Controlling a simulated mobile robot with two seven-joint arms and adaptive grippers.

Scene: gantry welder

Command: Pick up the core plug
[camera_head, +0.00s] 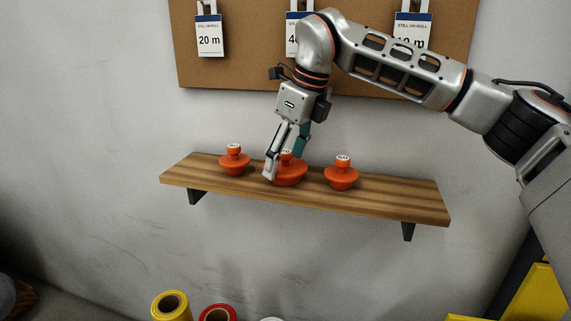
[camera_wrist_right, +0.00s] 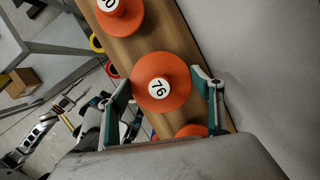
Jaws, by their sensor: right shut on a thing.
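Three orange core plugs with round knobs on top are at the wooden shelf (camera_head: 420,205): a left one (camera_head: 234,164), a middle one (camera_head: 290,177) and a right one (camera_head: 341,178). My right gripper (camera_head: 284,160) reaches down from above and is shut on the middle plug, with a finger on either side. In the right wrist view this plug (camera_wrist_right: 176,96) carries a white label reading 76 and sits between the fingers. It appears at shelf level; its underside contact is hidden. My left gripper is out of view.
The neighbouring plugs stand close on both sides. A cork board with paper tags, one reading 20 m (camera_head: 210,40), hangs on the wall behind. A yellow roll (camera_head: 171,305) and a red roll (camera_head: 218,312) are below the shelf.

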